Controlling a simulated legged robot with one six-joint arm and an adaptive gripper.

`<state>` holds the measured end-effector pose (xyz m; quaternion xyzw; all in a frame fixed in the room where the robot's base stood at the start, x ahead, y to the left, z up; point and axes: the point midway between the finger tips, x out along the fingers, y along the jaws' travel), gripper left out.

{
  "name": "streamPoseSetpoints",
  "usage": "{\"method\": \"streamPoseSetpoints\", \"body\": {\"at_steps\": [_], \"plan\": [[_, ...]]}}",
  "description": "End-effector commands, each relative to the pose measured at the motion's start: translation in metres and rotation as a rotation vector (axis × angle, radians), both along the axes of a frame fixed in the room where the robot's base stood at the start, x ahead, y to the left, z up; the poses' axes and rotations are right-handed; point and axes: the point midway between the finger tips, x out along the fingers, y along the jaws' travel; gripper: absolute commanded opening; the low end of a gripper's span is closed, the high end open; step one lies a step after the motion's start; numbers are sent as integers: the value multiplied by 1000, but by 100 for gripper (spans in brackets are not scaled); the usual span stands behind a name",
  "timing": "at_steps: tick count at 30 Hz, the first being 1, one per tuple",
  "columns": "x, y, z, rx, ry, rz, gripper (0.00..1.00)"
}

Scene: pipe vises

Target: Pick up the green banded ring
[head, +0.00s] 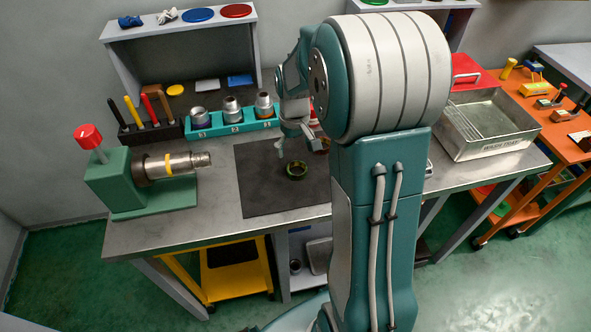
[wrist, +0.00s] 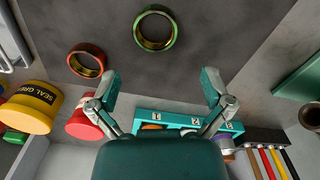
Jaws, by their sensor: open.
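The green banded ring (head: 297,177) lies on the dark mat on the workbench. In the wrist view the ring (wrist: 155,44) shows at the top, green outside with a brassy inner wall. My gripper (wrist: 160,84) is open and empty, with its two fingers spread wide. The ring appears beyond the fingertips, between their lines and apart from them. In the head view my gripper (head: 296,143) hangs above the mat just behind the ring. A red banded ring (wrist: 87,72) lies to the left of the green one in the wrist view.
A green vise (head: 115,187) with a red knob holds a steel pipe (head: 182,164) at the bench's left. A teal numbered rack (head: 222,127) with fittings and a tool block (head: 152,134) stand behind the mat. A metal tray (head: 488,143) stands right. The mat's front left is clear.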

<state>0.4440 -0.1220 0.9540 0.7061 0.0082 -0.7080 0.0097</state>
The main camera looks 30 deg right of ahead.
Motion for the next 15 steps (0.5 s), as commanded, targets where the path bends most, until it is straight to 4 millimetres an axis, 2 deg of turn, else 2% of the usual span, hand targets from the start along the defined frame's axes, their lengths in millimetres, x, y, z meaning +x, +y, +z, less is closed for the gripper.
{"method": "streamPoseSetpoints", "body": {"at_steps": [3,8,15], "plan": [[0,0,-18,1,1,-1,100],[-2,-1,-30,1,0,-1,100],[-7,-2,-65,1,2,0,100]]}}
